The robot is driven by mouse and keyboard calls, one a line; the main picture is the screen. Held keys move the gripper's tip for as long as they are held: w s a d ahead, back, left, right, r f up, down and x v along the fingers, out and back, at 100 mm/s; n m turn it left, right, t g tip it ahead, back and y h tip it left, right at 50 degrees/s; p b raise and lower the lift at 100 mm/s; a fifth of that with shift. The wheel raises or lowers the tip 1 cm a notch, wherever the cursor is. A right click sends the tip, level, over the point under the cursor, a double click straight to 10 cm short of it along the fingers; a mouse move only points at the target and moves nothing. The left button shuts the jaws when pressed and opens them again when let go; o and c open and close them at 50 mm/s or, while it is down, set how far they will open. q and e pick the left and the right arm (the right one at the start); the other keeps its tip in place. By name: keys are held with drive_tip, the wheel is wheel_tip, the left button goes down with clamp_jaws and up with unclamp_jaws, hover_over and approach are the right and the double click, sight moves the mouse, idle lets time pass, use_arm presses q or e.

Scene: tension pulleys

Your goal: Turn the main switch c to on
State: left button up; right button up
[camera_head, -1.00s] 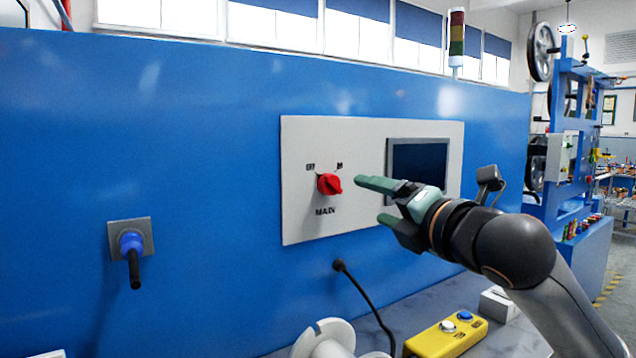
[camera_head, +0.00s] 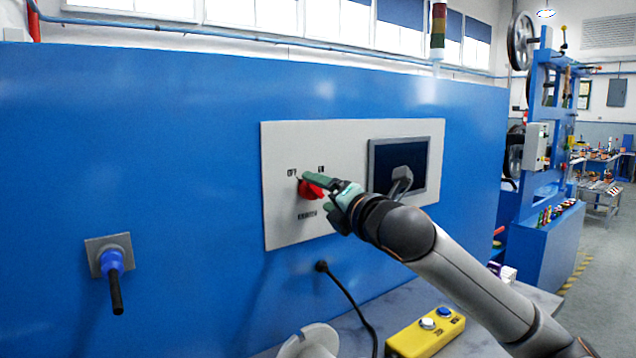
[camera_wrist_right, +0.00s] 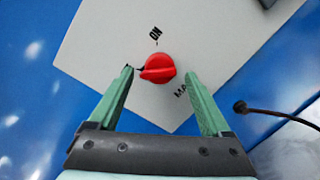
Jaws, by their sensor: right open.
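The main switch is a red rotary knob (camera_head: 312,188) on a light grey panel (camera_head: 285,225) set in the blue wall. In the right wrist view the knob (camera_wrist_right: 158,68) lies between the fingertips, with the ON label (camera_wrist_right: 155,33) above it. Its ridge points left there, not at ON. My right gripper (camera_head: 318,197), with green fingers, is open at the knob and partly covers it in the head view. In the wrist view the gripper (camera_wrist_right: 158,74) shows gaps on both sides of the knob; contact cannot be told. My left gripper is not in view.
A dark screen (camera_head: 400,165) sits right of the knob, behind my right arm. A blue plug with a black handle (camera_head: 112,265) sticks out at left. A black cable (camera_head: 350,300) hangs below the panel. A yellow button box (camera_head: 425,335) stands on the grey bench.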

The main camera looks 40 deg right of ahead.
drive_tip(key=shift+x, duration=0.8)
drive_tip(key=shift+w, duration=0.2)
drive_tip(key=c, duration=0.4)
drive_tip(key=shift+f, duration=0.15)
drive_tip(key=c, duration=0.8)
